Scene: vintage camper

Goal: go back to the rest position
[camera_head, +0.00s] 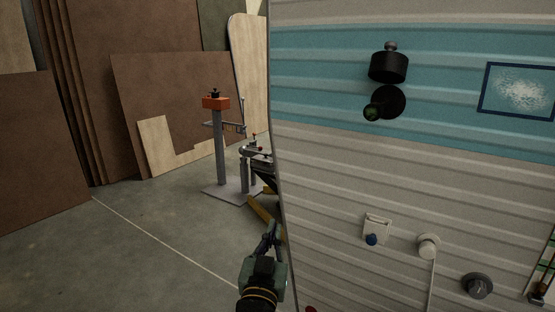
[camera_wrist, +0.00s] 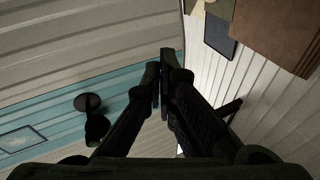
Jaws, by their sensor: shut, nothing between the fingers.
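My gripper (camera_head: 272,237) shows at the bottom middle of the head view, in front of the concrete floor and just left of the camper's edge. In the wrist view its two dark fingers (camera_wrist: 163,80) come together at the tips, with nothing between them. The gripper is apart from the camper wall as far as the head view shows. No object of the task is named.
The camper wall (camera_head: 330,185) fills the right, with a black lamp (camera_head: 388,68), a socket box (camera_head: 377,226) and a dial (camera_head: 477,286). A grey stand with an orange top (camera_head: 216,102) is behind. Brown boards (camera_head: 165,90) lean at left. The floor (camera_head: 130,245) at left is clear.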

